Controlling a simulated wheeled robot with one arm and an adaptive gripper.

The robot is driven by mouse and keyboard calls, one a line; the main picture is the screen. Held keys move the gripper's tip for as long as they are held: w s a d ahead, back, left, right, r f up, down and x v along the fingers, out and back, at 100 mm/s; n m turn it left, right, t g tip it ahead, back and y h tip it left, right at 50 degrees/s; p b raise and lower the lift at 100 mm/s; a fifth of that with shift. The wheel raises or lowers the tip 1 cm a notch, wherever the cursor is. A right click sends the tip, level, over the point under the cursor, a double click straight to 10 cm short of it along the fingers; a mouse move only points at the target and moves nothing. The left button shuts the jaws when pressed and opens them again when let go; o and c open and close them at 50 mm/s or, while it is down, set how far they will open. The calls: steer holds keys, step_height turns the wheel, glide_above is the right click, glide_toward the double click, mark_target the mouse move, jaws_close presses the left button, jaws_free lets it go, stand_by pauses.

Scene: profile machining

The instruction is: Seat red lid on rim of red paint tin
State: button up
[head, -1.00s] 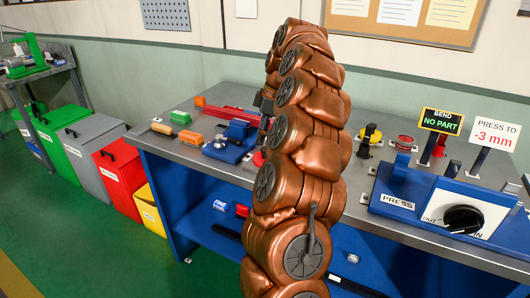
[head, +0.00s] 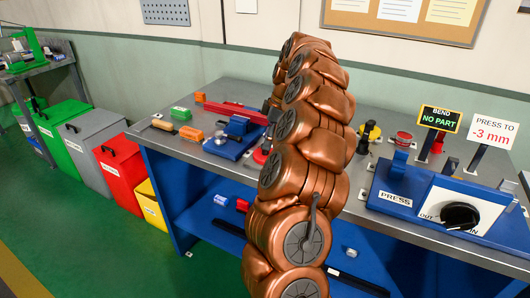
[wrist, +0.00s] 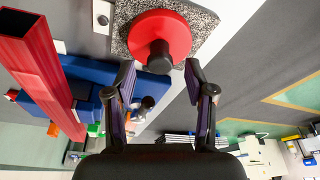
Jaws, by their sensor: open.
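A round red disc with a black knob (wrist: 172,32), which looks like the red lid, lies on a speckled grey slab in the wrist view. In the head view a red edge (head: 260,156) shows beside my arm, the rest hidden. My gripper (wrist: 160,68) is open and empty. Its fingertips lie on either side of the knob's end in the wrist view, and I cannot tell the depth gap. A small red round item (head: 404,137) stands behind the press and may be the red tin. My arm hides my gripper in the head view.
A blue vise (head: 235,134) and a long red profile (head: 235,112) lie left of the disc. The blue press (head: 395,199) and signs occupy the bench's right end. Green and orange blocks lie at the left.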

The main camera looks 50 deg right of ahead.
steer(key=shift+p+x, duration=0.45)
steer(key=shift+x, duration=1.35)
steer(key=shift+c, duration=0.3)
jaws_close()
